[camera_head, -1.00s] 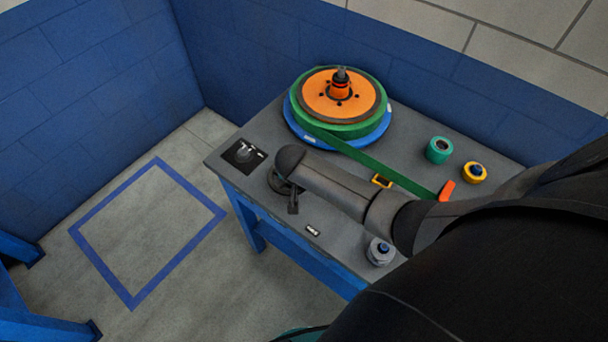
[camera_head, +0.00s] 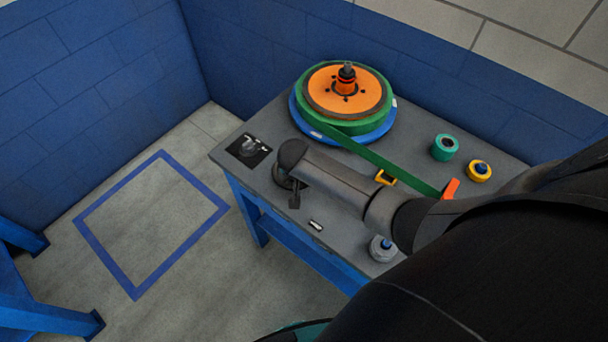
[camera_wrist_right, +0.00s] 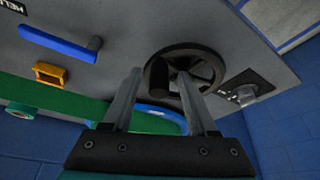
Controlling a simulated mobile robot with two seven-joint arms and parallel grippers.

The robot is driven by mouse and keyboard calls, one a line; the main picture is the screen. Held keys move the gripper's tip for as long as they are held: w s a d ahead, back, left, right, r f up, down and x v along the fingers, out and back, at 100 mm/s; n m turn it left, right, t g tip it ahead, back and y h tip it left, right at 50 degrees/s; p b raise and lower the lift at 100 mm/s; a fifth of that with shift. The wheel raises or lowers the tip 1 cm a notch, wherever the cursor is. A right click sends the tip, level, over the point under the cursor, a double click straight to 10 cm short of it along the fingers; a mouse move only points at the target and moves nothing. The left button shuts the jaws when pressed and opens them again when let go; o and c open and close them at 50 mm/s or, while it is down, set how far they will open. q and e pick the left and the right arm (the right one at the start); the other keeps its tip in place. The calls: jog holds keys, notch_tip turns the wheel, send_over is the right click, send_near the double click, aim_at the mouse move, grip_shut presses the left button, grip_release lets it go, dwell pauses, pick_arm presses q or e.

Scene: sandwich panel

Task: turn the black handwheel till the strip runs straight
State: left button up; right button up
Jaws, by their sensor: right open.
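The black handwheel (camera_wrist_right: 208,66) lies on the grey table top, with its dark upright grip (camera_wrist_right: 158,76) on the near side of the rim in the right wrist view. In the head view my right forearm hides most of the handwheel (camera_head: 281,177). My right gripper (camera_wrist_right: 159,88) is open, its two fingers on either side of the grip in the picture; I cannot tell whether they touch it. The green strip (camera_head: 372,157) runs from the green and orange reel (camera_head: 325,92) to the right, past a yellow guide (camera_head: 386,178) and an orange piece (camera_head: 450,189). My left gripper is out of view.
A black switch plate (camera_head: 240,152) sits at the table's left corner. A blue bar (camera_wrist_right: 55,43) shows in the wrist view. Blue walls stand behind.

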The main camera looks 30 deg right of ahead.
jog(key=p+v, duration=0.3)
jog(key=v, duration=1.2)
jog(key=shift+s, duration=0.15)
jog(key=shift+r, duration=0.1)
